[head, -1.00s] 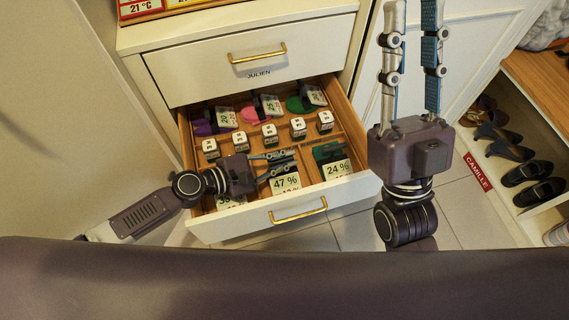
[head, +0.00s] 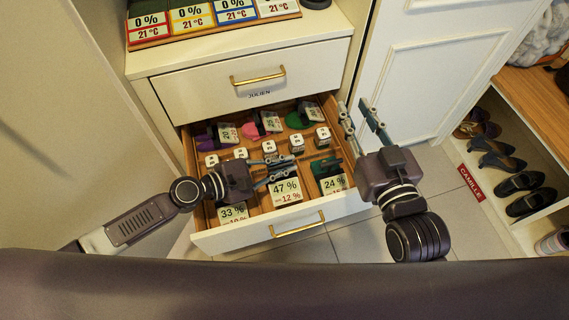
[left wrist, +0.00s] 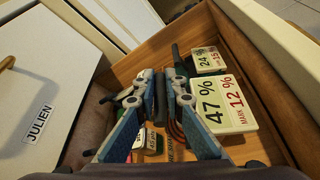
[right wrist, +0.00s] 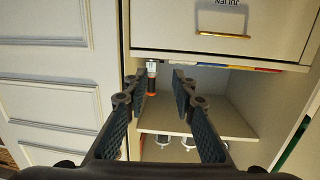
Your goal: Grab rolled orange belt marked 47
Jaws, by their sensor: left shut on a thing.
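The open drawer (head: 207,241) holds several rolled belts with number cards. The white card marked 47 (head: 286,191) stands at the front middle and shows large in the left wrist view (left wrist: 222,104). My left gripper (head: 285,170) is over the drawer, right behind this card.
Cards marked 33 (head: 232,212) and 24 (head: 333,184) flank the 47 card. Small white-topped blocks (head: 269,147) stand in a row behind. The closed JULIEN drawer (head: 270,78) is above. Shoes (head: 520,181) sit on shelves at the right. The tiled floor (head: 360,240) before the drawer is clear.

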